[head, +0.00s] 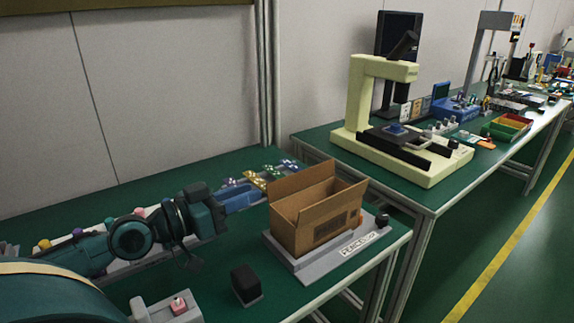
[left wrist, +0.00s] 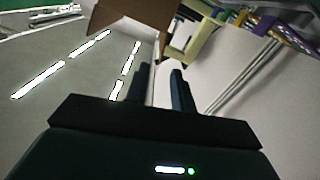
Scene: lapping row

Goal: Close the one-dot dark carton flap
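The brown cardboard carton (head: 318,222) stands open on a grey platform near the table's right end in the head view. A flap (head: 304,184) stands raised along its far side. I cannot make out dots on any flap. Part of the carton (left wrist: 132,18) also shows at the top of the left wrist view. My left gripper (head: 245,198) is left of the carton, apart from it in the head view. In the left wrist view its two fingers (left wrist: 161,80) are spread with nothing between them. My right gripper is not in view.
The grey platform (head: 330,262) has a label and a black knob (head: 382,220). A small black block (head: 246,283) stands at the front. Colourful small parts (head: 262,177) lie behind my gripper. A cream microscope (head: 365,130) stands on the farther table.

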